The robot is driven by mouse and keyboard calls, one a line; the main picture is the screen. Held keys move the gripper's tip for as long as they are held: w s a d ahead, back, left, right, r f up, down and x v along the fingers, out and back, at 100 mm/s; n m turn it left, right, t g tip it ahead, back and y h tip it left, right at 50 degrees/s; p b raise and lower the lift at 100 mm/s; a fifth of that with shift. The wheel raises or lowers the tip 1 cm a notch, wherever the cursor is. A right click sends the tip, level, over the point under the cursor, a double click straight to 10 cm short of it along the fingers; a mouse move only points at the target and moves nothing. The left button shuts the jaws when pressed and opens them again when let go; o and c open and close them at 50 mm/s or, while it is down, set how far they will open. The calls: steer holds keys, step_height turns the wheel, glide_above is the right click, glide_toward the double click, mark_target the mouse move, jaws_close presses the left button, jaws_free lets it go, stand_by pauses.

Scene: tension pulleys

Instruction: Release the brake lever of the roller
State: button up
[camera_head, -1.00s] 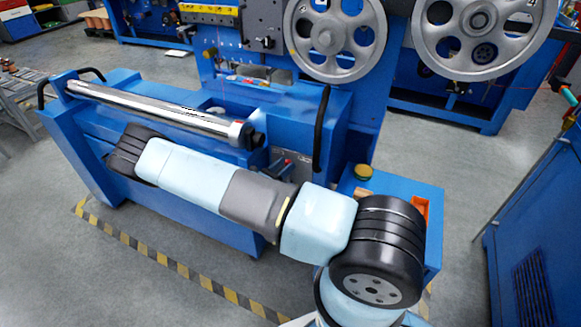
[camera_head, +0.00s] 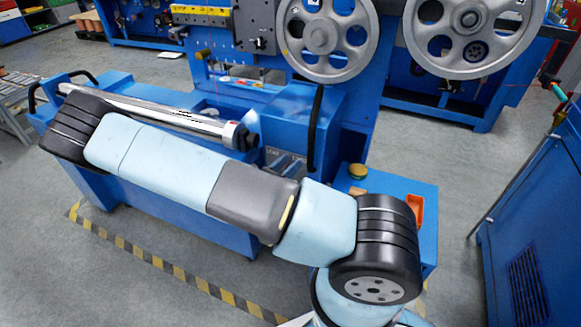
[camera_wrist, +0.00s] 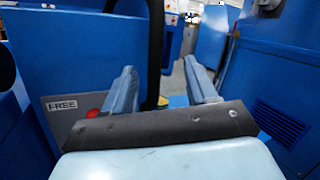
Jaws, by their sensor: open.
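My gripper (camera_wrist: 159,68) is open, its two blue-grey fingers spread apart in the wrist view. A red knob (camera_wrist: 92,113), which may be the end of the brake lever, shows low beside the left finger, outside the gap. The lever's shaft is hidden or cannot be made out. The roller (camera_head: 160,112) is a shiny metal cylinder along the top of the blue machine in the head view. My arm covers part of the machine's front there.
A black upright handle (camera_head: 318,130) stands on the machine; in the wrist view it shows between and beyond the fingers (camera_wrist: 155,45). A blue cabinet (camera_head: 525,220) stands right.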

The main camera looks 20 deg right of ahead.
steer(key=shift+s+r, duration=0.25)
steer(key=shift+s, duration=0.3)
steer(key=shift+s+r, duration=0.25)
steer(key=shift+s, duration=0.3)
steer(key=shift+c, duration=0.4)
